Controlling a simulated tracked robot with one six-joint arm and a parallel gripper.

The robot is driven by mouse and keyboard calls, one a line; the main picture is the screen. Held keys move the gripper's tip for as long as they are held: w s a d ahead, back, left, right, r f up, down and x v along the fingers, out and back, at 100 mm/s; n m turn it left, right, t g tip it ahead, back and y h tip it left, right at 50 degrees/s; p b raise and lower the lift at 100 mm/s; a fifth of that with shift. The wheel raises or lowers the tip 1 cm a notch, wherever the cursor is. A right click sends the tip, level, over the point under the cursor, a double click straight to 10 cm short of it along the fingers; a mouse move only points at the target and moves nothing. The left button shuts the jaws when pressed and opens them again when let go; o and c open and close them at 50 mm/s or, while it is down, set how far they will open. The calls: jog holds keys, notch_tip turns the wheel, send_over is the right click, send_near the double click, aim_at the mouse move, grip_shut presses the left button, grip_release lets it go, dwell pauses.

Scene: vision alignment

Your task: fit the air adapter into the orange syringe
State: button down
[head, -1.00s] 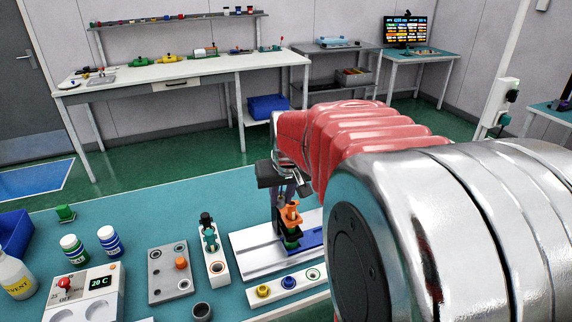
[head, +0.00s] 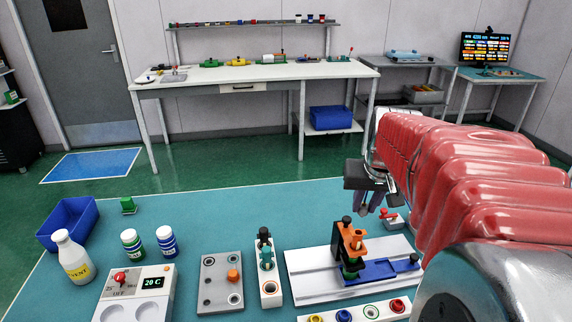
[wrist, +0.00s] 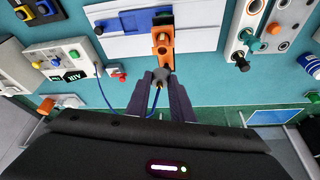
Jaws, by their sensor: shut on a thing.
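The orange syringe (head: 352,238) stands upright in a dark and green holder on a white base plate (head: 305,268). In the wrist view the syringe (wrist: 163,42) is seen from above, just beyond my fingertips. My gripper (head: 366,208) is raised behind the syringe, apart from it. In the wrist view my gripper (wrist: 160,75) is shut on a small grey piece, the air adapter (wrist: 159,74). A thin blue hose runs between the fingers toward it. The fingers hide part of the adapter, and it is too small to make out in the head view.
A blue slide (head: 390,270) lies on the plate beside the syringe. A small red valve (head: 388,214) stands behind the plate. A grey holed block (head: 221,282), a white holder (head: 269,272) and bottles stand to the left.

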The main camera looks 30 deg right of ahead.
aim_at(364, 213)
jog(key=shift+f, duration=1.95)
jog(key=shift+s+f, duration=0.1)
jog(key=shift+f, duration=1.25)
dwell(1.9)
jog(key=c, duration=1.1)
grip_release()
jog(key=shift+r, duration=0.15)
jog(key=shift+r, duration=3.35)
